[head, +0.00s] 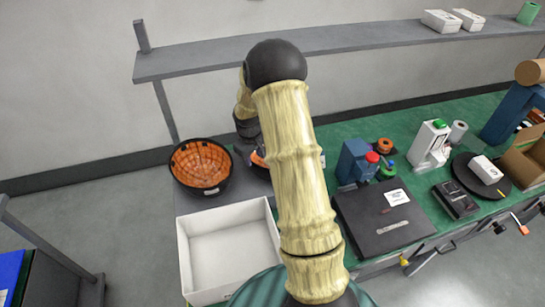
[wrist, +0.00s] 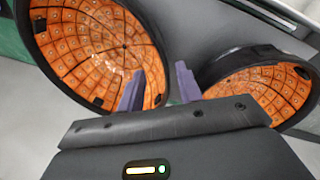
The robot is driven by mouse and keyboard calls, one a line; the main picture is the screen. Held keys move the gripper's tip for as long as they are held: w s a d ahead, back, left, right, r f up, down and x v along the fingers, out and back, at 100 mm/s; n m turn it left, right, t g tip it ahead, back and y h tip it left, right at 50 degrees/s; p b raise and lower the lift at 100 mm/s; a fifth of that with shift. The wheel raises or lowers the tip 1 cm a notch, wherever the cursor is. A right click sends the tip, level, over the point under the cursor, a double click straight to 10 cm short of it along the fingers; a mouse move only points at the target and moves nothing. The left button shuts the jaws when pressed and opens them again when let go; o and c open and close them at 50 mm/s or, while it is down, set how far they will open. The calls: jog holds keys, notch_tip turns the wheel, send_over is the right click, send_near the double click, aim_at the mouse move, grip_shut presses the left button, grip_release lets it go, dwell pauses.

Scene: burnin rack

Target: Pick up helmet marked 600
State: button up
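Two upturned black helmets with orange tiled linings show in the wrist view, a left one (wrist: 95,45) and a right one (wrist: 265,92). My gripper (wrist: 160,85) is open, its two purple-grey fingers apart. The left helmet's rim appears between the fingers; I cannot tell whether they touch it. In the head view one helmet (head: 200,165) sits at the left end of the bench with a small white label, too small to read. A second helmet (head: 258,159) is mostly hidden behind my arm. No 600 marking is legible.
An empty white tray (head: 186,262) stands in front of the helmets. A grey shelf (head: 200,61) runs above. A dark flat case (head: 365,238), a blue device (head: 352,163) and other bench items stand on the green mat (head: 330,130) to the right.

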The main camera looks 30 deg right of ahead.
aim_at(254, 169)
jog(key=shift+w+d+f+p, duration=0.15)
jog(key=shift+f+p, duration=0.5)
jog(key=shift+f, duration=0.65)
jog(key=shift+w+a+f+p, duration=0.1)
jog(key=shift+w+f+p, duration=0.1)
jog(key=shift+f+p, duration=0.75)
jog(key=shift+f+b, duration=0.3)
grip_shut()
